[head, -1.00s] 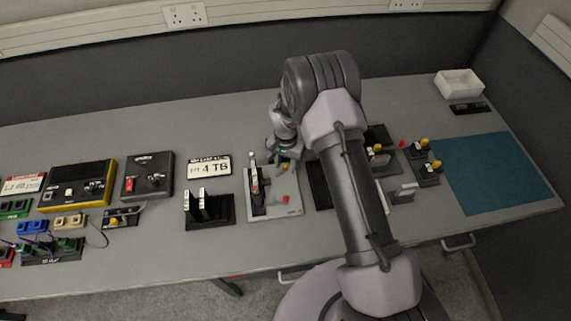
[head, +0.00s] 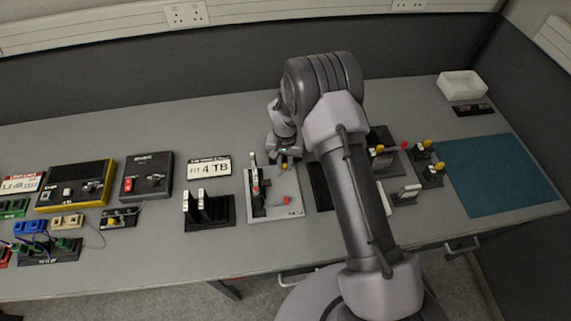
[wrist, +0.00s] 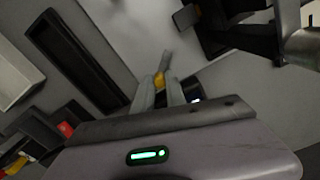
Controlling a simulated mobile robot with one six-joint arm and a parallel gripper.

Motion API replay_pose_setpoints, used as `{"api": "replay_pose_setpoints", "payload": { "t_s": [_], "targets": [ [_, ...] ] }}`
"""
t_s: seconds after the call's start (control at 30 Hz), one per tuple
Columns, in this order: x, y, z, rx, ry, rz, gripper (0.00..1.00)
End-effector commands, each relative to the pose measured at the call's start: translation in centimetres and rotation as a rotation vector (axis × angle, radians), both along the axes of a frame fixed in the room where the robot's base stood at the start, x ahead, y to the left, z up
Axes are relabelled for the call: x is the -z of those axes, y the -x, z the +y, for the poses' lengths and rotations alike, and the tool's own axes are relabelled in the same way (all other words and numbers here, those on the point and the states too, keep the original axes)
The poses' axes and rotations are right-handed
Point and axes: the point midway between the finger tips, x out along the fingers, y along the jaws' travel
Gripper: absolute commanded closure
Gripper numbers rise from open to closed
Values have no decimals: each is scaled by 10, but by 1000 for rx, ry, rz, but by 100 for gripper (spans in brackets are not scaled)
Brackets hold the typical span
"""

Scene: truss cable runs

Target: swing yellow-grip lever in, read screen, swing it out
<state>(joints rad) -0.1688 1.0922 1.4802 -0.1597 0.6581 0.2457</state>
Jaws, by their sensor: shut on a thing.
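The light board (head: 262,208) on the bench carries a dark upright unit (head: 256,188), a red knob (head: 287,200) and a lever with a yellow grip (head: 284,167). My gripper (head: 286,162) is over the board's far right part, at that grip. In the wrist view the yellow grip (wrist: 159,81) sits between the fingertips of my gripper (wrist: 160,90), which is shut on it. A grey bar of the lever (wrist: 166,61) runs on beyond the grip. No readable screen text shows on the board.
A sign reading "4 TB" (head: 209,168) and a black rack (head: 209,211) stand left of the board. A dark tray (head: 319,186) lies close on the right. Several yellow-topped units (head: 433,173) stand farther right, before a clear teal mat (head: 490,175).

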Motion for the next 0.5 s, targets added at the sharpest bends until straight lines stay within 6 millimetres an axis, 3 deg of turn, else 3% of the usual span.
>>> {"api": "replay_pose_setpoints", "payload": {
  "t_s": [0.03, 0.1, 0.13, 0.5],
  "targets": [
    [-1, -1, 0, 0, 0, -2, 78],
    [-1, -1, 0, 1, 0, -2, 64],
    [-1, -1, 0, 1, -1, -1, 62],
    [-8, -1, 0, 2, 0, -2, 62]
  ]
}}
